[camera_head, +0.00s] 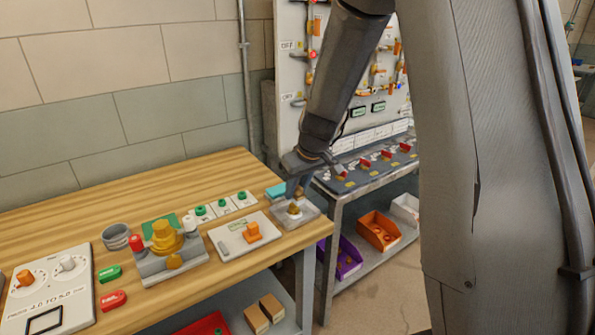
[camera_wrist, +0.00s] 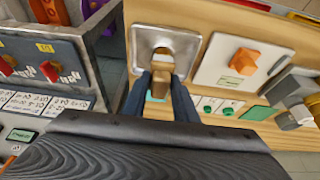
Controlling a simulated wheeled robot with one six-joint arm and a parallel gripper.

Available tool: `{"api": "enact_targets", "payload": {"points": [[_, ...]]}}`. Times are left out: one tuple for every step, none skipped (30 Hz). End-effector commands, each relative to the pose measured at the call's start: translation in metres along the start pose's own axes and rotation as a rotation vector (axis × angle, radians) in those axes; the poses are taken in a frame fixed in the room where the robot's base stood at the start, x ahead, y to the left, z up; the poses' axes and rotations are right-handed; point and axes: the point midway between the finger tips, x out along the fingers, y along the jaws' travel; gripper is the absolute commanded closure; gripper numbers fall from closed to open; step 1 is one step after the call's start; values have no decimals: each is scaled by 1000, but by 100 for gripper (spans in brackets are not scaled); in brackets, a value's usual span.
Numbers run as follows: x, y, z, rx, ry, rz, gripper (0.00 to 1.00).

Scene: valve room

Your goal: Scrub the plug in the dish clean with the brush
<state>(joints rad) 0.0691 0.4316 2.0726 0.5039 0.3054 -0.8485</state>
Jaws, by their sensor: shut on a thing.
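The grey metal dish (camera_head: 308,217) sits at the right end of the wooden bench, and in the wrist view (camera_wrist: 189,38) it lies just beyond my fingertips. The small brass-coloured plug (camera_head: 294,209) stands in the dish. My gripper (camera_head: 298,184) points down over the dish and is shut on the brush (camera_wrist: 160,78), a brown block between the two dark fingers (camera_wrist: 162,92). The brush's lower end is right above or on the plug; I cannot tell whether they touch. The brush hides most of the plug in the wrist view.
A metal shelf cart with an orange bin (camera_head: 379,231) stands to the right.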

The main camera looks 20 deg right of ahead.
Motion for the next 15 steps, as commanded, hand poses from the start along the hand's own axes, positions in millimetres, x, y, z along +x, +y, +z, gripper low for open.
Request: {"api": "enact_targets", "payload": {"points": [[-6, -1, -1, 0, -2, -1, 95], [-9, -1, -2, 0, -2, -1, 95], [-12, -1, -3, 1, -2, -1, 95], [-14, -1, -4, 1, -2, -1, 95], [-17, -1, -5, 1, -2, -2, 95], [-20, -1, -7, 0, -2, -2, 95], [-23, -1, -8, 0, -2, -2, 95], [-25, -1, -9, 0, -2, -2, 95], [-29, -1, -10, 0, -2, -2, 95], [-31, -1, -11, 0, -2, -2, 95], [-34, -1, -12, 0, -2, -2, 95], [-37, -1, -14, 0, -2, -2, 95], [-39, -1, -15, 0, -1, -1, 95], [-42, -1, -16, 0, -1, -1, 95], [-45, -1, -18, 0, -1, -1, 95]]}}
